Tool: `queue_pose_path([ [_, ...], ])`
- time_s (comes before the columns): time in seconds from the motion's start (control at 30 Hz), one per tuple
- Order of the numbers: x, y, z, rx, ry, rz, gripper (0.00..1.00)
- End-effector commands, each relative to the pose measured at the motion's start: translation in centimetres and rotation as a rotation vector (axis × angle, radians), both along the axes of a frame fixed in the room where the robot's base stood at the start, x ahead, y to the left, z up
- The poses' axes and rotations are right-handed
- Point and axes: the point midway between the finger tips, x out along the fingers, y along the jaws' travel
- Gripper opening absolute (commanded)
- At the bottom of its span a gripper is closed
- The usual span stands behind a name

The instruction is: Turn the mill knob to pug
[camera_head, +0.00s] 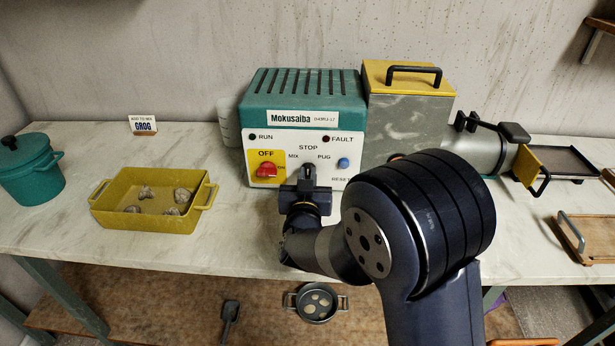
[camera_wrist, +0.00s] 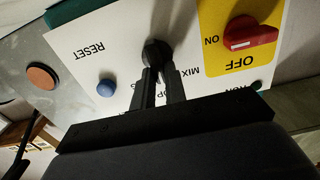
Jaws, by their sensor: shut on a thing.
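The mill control box (camera_head: 345,100) has a teal top and a white front panel with STOP, MIX and PUG labels around a black knob (camera_wrist: 155,50). My gripper (camera_head: 307,173) is at the panel, below the STOP label. In the wrist view, where the panel appears upside down, my gripper (camera_wrist: 161,72) is shut on the knob. I cannot tell which label the knob points to.
A red switch (camera_head: 266,170) on a yellow OFF plate is left of the knob; a blue RESET button (camera_head: 343,163) is right. A grey hopper (camera_head: 405,125) with a yellow lid stands beside the box. A yellow tray (camera_head: 145,220) with several lumps sits left. The table between is clear.

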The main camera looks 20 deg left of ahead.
Motion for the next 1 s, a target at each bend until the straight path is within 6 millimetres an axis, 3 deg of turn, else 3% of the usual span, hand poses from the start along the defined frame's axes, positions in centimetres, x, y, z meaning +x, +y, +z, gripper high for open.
queue_pose_path([
  [0.37,0.03,-0.14,-0.43,0.103,0.023,-0.001,0.00],
  [1.0,0.15,-0.66,-0.56,0.564,0.135,0.000,0.00],
])
